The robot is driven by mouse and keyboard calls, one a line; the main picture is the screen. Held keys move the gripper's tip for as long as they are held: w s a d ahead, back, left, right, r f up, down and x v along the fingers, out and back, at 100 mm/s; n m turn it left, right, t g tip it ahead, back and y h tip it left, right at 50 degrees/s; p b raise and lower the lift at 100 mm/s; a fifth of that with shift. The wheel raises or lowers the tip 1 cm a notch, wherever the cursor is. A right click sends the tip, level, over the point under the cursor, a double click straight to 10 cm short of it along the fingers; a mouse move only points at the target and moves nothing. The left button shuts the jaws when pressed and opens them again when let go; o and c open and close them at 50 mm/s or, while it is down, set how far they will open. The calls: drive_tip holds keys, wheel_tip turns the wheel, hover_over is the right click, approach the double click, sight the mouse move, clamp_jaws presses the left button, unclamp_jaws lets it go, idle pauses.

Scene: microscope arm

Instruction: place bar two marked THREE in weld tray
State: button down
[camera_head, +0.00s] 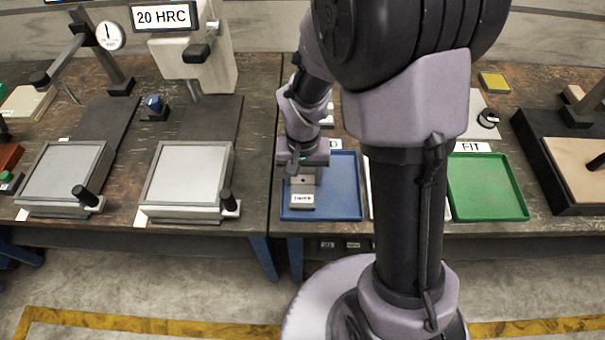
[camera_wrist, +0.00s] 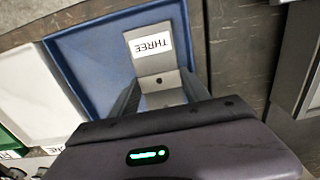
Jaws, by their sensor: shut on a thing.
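The bar marked THREE (camera_wrist: 158,64) is a grey metal block with a white label, which reads upside down in the wrist view. It also shows in the head view (camera_head: 302,186), at the left part of the blue tray (camera_head: 343,190). A label above that tray is mostly hidden by my arm, with only a final D showing. My gripper (camera_head: 303,168) points down and is shut on the bar, its fingers on either side in the wrist view (camera_wrist: 160,94). The bar is over the blue tray (camera_wrist: 84,62); whether it touches the floor I cannot tell.
A green tray (camera_head: 487,187) labelled FIT stands to the right. A pale tray (camera_wrist: 28,88) lies between, mostly hidden by my arm in the head view. A hardness tester marked 20 HRC (camera_head: 192,62) and a grey plate fixture (camera_head: 187,176) stand to the left.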

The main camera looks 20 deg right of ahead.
sight(303, 183)
drive_tip(key=shift+f, duration=0.1)
drive_tip(key=c, duration=0.8)
unclamp_jaws()
wheel_tip(303, 183, up, 16)
drive_tip(key=p, duration=0.5)
drive_tip(key=s+r+t, duration=0.2)
drive_tip(key=s+r, duration=0.2)
drive_tip(key=s+a+r+t+y, duration=0.1)
drive_tip(key=s+r+t, duration=0.1)
drive_tip(key=s+r, duration=0.2)
drive_tip(key=s+a+r+t+y, duration=0.1)
drive_tip(key=s+r, duration=0.3)
drive_tip(key=s, duration=0.1)
drive_tip(key=shift+s+a+r+m+t, duration=0.15)
drive_tip(key=shift+a+r+m+t, duration=0.1)
drive_tip(key=shift+r+m+t, duration=0.15)
